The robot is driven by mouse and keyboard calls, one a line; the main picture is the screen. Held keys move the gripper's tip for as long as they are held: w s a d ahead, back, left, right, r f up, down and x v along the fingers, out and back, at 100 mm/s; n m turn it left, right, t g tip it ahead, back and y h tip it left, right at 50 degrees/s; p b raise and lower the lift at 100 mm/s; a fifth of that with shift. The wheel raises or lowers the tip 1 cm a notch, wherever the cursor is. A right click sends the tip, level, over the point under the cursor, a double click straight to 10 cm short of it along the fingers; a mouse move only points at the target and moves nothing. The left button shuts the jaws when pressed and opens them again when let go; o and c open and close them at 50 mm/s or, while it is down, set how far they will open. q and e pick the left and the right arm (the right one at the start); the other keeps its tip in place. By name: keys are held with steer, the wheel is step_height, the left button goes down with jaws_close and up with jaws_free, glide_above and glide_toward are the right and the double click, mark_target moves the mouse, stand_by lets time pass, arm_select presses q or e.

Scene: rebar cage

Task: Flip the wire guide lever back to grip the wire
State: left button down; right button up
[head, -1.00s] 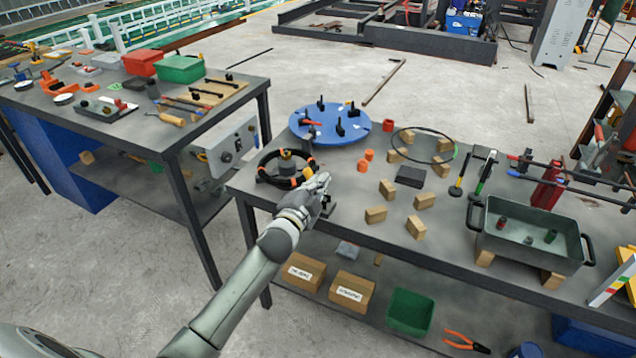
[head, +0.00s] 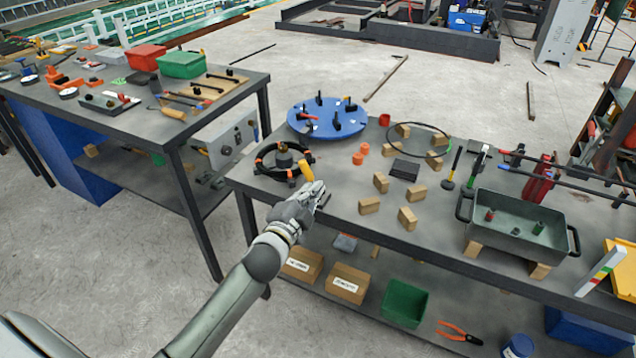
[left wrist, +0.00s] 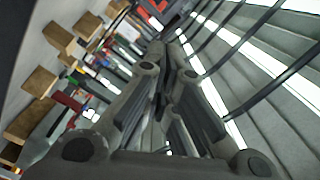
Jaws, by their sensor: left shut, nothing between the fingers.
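A black ring-shaped coil (head: 262,158) with orange parts surrounds a dark hub (head: 284,159) at the near left corner of the right-hand table. A short yellow-orange piece (head: 306,171), which looks like the lever, stands tilted at the coil's right side. My left gripper (head: 314,194) is just in front of and below this piece, low over the table edge. Its fingers are closed and empty; they also fill the middle of the left wrist view (left wrist: 172,50). I cannot tell whether they touch the yellow piece. The wire's path at the lever is too small to make out. My right gripper is not in view.
A blue round plate (head: 327,119) with black clamps lies behind the coil. Wooden blocks (head: 369,206), a thin black ring (head: 418,139) and a grey-green tray (head: 516,229) stand to the right. A second table (head: 230,92) stands left, with a gap between.

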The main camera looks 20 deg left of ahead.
arm_select(q)
steer(key=shift+s, duration=1.4)
steer(key=s+f+n+g, duration=0.2)
steer(key=s+f+g, duration=0.15)
steer(key=f, duration=0.85)
steer(key=s+f+n+g, duration=0.15)
steer(key=s+f, duration=0.35)
steer(key=f, duration=0.7)
steer(key=s+f+n+g, duration=0.1)
steer(key=s+f+g, duration=0.3)
steer(key=f, duration=0.8)
steer(key=s+d+f+n+g, duration=0.1)
steer(key=s+f+g, duration=0.1)
steer(key=s+f, duration=0.5)
steer(key=s+d+f+n+g, duration=0.1)
steer(key=s+f, duration=0.5)
steer(key=s, duration=1.1)
steer(key=s+d+f+n+g, duration=0.1)
steer(key=s+f+n+g, duration=0.2)
steer(key=s+f, duration=0.4)
steer(key=s+g, duration=0.1)
steer(key=s, duration=0.5)
steer(key=shift+d+f+g, duration=0.3)
steer(key=shift+d+g, duration=0.05)
steer(key=shift+g, duration=0.05)
